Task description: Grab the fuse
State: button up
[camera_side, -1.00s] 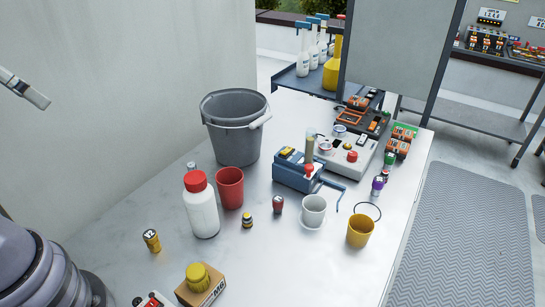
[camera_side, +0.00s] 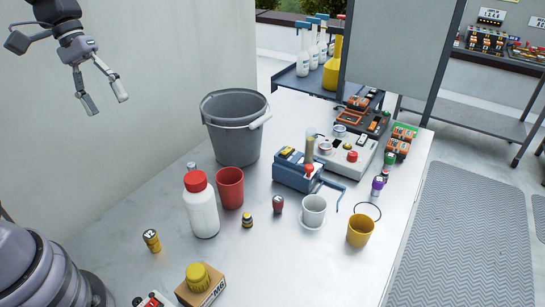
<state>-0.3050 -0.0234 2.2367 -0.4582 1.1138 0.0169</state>
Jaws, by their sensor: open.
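My gripper (camera_side: 107,103) is at the upper left, open and empty. It is up in front of the pale wall, well above the table and apart from everything on it. No label I can read says fuse. Several small capped cylinders could be it: a yellow and black one (camera_side: 152,241) at the left, a smaller dark and yellow one (camera_side: 247,220) in the middle, a dark red one (camera_side: 278,204) beside the white cup, and a purple and white one (camera_side: 377,186) near the right edge.
On the metal table (camera_side: 300,265) stand a grey bucket (camera_side: 232,135), a white bottle with red cap (camera_side: 202,212), a red cup (camera_side: 230,188), a white cup (camera_side: 314,209), a yellow cup (camera_side: 360,231) and a blue device (camera_side: 297,172). The front middle is clear.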

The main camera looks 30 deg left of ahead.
jog(key=w+a+f+n+t+h, duration=0.3)
jog(key=w+a+f+n+h, duration=0.3)
jog(key=f, duration=0.5)
jog(key=w+a+f+n+t+h, duration=0.3)
jog(key=w+a+f+n, duration=0.3)
jog(key=f+n, duration=0.3)
jog(key=a+f+n+t, duration=0.1)
jog(key=f+n+t, duration=0.1)
jog(key=f, duration=0.2)
jog(key=s+a+f+n+t, duration=0.1)
jog(key=a+f+n+t, duration=0.1)
jog(key=f, duration=0.2)
jog(key=a+f+n+t+y, duration=0.1)
jog(key=f+n+t, duration=0.1)
jog(key=f, duration=0.3)
jog(key=shift+s+a+t, duration=0.15)
jog(key=shift+a+t, duration=0.2)
jog(key=shift+t, duration=0.05)
jog(key=shift+w+d, duration=0.25)
jog(key=x, duration=1.3)
jog(key=shift+f, duration=0.2)
jog(key=shift+a, duration=0.1)
grip_shut()
